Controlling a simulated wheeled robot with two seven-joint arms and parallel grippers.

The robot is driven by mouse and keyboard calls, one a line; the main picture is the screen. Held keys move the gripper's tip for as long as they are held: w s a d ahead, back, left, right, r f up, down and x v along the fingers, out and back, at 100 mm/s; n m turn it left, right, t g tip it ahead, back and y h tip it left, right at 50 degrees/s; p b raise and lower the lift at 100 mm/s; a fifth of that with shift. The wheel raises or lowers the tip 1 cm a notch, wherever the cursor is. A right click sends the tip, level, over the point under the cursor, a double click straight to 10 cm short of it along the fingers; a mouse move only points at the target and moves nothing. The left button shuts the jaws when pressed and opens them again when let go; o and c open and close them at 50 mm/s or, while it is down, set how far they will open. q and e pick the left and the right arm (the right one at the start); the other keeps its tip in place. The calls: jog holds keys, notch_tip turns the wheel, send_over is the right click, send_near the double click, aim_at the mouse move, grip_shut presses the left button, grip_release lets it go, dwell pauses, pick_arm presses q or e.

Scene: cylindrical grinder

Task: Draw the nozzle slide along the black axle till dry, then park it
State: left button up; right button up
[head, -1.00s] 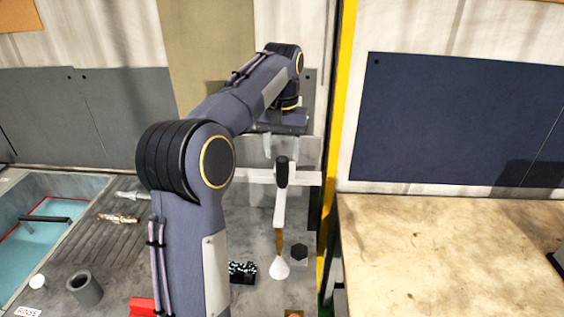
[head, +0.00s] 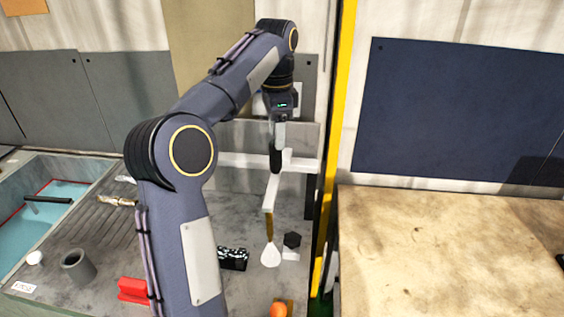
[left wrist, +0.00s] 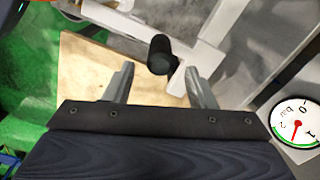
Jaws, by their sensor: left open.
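The nozzle slide hangs from a white rail (head: 240,160). It has a black grip (head: 276,159), a white arm (head: 271,192), a brass tube and a pale flared end (head: 271,256). The black axle (head: 233,258), speckled white, lies on the grey bench just left of the flared end, partly behind my arm. My left gripper (head: 280,131) is open above the black grip. My right gripper is out of view.
A blue-water basin (head: 75,165) with a dark rod is at left. A grey cup (head: 78,265), a red block (head: 132,290), a black hexagonal piece (head: 292,240) and an orange ball (head: 278,310) stand on the bench.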

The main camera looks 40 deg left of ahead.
aim_at(276, 158)
pick_arm(q)
jog(key=shift+a+m, duration=0.1)
jog(key=shift+m, duration=0.8)
jog(key=shift+s+f, duration=0.1)
jog(key=shift+f, duration=0.05)
notch_tip(276, 158, down, 7)
jog(key=shift+f+b, duration=0.2)
jog(key=shift+b, duration=0.35)
grip_shut()
